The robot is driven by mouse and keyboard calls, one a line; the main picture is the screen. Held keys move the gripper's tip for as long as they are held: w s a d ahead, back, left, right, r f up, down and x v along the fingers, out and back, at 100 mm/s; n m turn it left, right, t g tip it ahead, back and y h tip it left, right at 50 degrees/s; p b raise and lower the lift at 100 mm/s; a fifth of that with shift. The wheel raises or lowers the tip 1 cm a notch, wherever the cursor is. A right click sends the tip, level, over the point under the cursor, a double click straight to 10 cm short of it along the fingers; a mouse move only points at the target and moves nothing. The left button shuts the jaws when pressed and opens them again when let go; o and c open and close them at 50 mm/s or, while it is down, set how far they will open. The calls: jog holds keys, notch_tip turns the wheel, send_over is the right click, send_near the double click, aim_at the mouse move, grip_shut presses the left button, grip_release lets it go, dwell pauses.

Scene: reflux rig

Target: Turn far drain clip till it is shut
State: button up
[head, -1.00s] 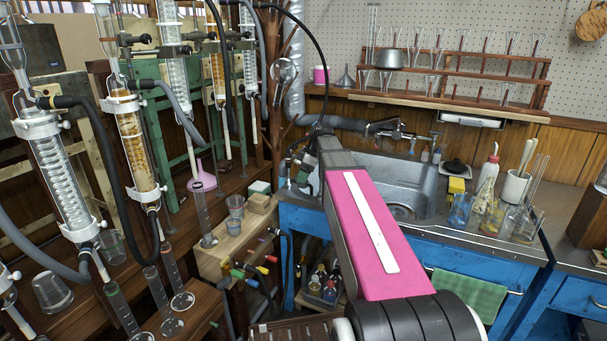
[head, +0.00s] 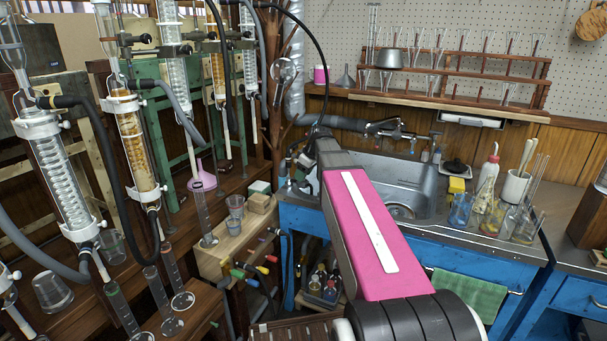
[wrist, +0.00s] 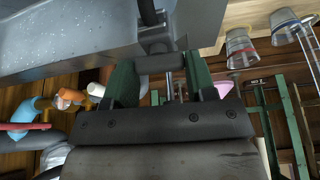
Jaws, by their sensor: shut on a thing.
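In the wrist view the two green fingers of my gripper (wrist: 160,78) are closed on a dark grey crossbar, which I take to be the far drain clip (wrist: 160,63). A dark stem rises from the bar towards the top of the picture. The bar lies across between the fingers. I cannot tell from its look how far the clip is turned. In the head view the end of my arm reaches the left edge of the sink, and the clip cannot be made out there.
A grey metal surface (wrist: 75,45) lies close by in the wrist view. In the head view the sink (head: 395,185) is right of my arm. Glass condensers (head: 130,140) with hoses stand at left. A wooden ledge (head: 222,262) holds beakers, with coloured handles below it.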

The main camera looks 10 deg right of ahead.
jog(key=o, duration=0.9)
jog(key=shift+o, duration=0.2)
jog(key=v, duration=1)
jog(key=shift+r, duration=0.4)
jog(key=shift+s, duration=0.1)
